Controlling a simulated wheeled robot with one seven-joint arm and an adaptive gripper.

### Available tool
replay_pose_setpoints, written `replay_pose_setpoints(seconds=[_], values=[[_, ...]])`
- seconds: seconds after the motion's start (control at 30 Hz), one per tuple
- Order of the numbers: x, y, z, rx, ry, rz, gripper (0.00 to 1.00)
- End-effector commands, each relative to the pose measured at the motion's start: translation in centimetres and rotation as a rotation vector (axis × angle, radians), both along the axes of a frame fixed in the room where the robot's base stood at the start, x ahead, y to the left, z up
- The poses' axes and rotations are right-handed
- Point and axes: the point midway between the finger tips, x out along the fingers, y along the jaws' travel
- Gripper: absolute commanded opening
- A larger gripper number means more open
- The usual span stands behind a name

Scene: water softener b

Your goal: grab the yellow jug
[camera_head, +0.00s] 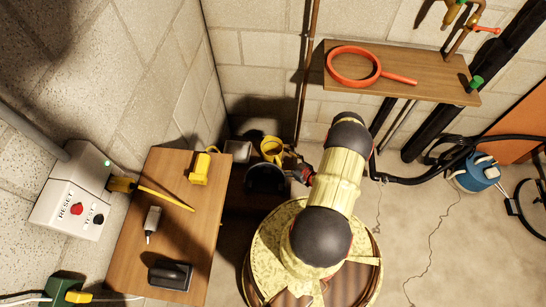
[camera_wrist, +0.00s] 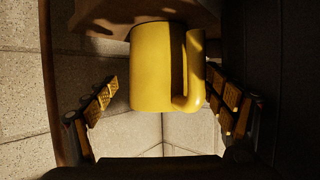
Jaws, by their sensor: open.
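The yellow jug (camera_head: 271,147) stands in the back corner, behind a dark round object. In the wrist view the jug (camera_wrist: 152,70) fills the upper middle, with its handle on the right side. My gripper (camera_wrist: 166,98) is open, with one finger on each side of the jug. The right finger is close to the handle; I cannot tell whether it touches. The left finger looks apart from the jug's wall.
A wooden table (camera_head: 185,220) with a yellow item (camera_head: 200,168) and dark devices stands left. A wall shelf (camera_head: 440,77) holds a red ring-shaped tool (camera_head: 355,66). A dark round object (camera_head: 265,180) sits before the jug.

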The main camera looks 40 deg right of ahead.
Motion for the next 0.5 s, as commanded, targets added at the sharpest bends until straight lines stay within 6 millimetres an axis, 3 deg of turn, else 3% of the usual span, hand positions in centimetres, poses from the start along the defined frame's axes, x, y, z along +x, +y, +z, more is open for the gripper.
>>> replay_pose_setpoints(seconds=[0.5], values=[[4.8, 0.2, -2.4, -0.001, 0.001, 0.000, 0.84]])
